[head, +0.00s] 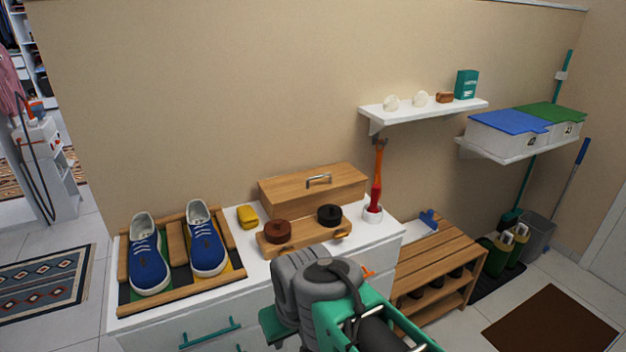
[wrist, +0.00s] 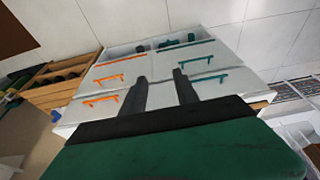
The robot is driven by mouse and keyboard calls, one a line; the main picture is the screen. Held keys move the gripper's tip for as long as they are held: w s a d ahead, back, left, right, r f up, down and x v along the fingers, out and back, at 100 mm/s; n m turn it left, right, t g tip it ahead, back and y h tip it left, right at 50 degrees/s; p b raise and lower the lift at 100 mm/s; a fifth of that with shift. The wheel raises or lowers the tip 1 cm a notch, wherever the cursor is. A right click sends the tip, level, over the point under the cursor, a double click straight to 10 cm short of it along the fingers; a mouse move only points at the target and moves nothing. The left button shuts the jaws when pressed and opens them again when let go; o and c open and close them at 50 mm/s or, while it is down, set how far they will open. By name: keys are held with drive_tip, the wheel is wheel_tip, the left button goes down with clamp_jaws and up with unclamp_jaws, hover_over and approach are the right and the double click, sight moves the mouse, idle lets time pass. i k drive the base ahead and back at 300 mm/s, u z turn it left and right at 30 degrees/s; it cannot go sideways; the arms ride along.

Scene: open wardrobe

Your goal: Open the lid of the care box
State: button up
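The care box (head: 290,200) appears to be the light wooden box at the back of the white cabinet top, against the wall. Its lid (head: 300,184) looks closed and carries a metal handle (head: 318,181). My gripper (wrist: 160,82) is open and empty in the wrist view, its two dark fingers apart in front of the cabinet's drawer fronts. In the head view my arm hides the fingers; they are low and in front of the cabinet, apart from the box. The box is not clearly visible in the wrist view.
A wooden tray (head: 300,238) with two round tins stands in front of the box. A yellow sponge-like block (head: 247,216) and blue shoes (head: 148,262) are left; a red-handled brush (head: 376,185) is right. The wrist view shows orange (wrist: 109,79) and teal drawer handles.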

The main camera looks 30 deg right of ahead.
sight(278, 190)
drive_tip(key=z, duration=1.05)
drive_tip(key=i, duration=0.55)
drive_tip(key=u, duration=1.6)
